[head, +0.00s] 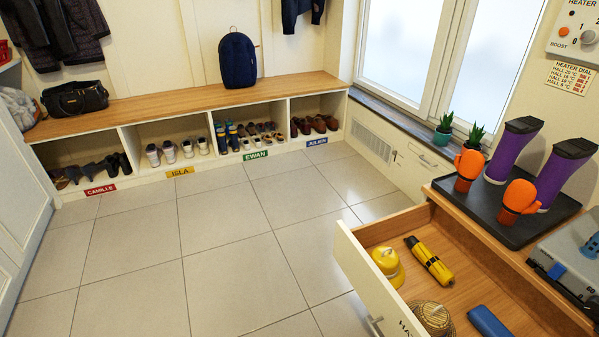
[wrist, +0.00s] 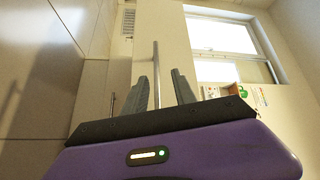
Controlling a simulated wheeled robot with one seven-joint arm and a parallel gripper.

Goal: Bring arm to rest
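My gripper (wrist: 165,78) shows only in the wrist view, above its purple body (wrist: 190,150). Its two grey fingers stand apart with nothing held between them. A thin pale bar (wrist: 156,60) appears behind the gap; I cannot tell what it belongs to. The fingers touch nothing that I can see. My arm and gripper are not in the head view.
An open drawer (head: 365,267) juts out at right, with a yellow cap (head: 388,264), a yellow-and-black tool (head: 430,261) and a blue case (head: 489,323). A black tray (head: 495,208) holds boots and orange gloves. Shoe cubbies (head: 180,119) line the back. The tiled floor (head: 200,240) is clear.

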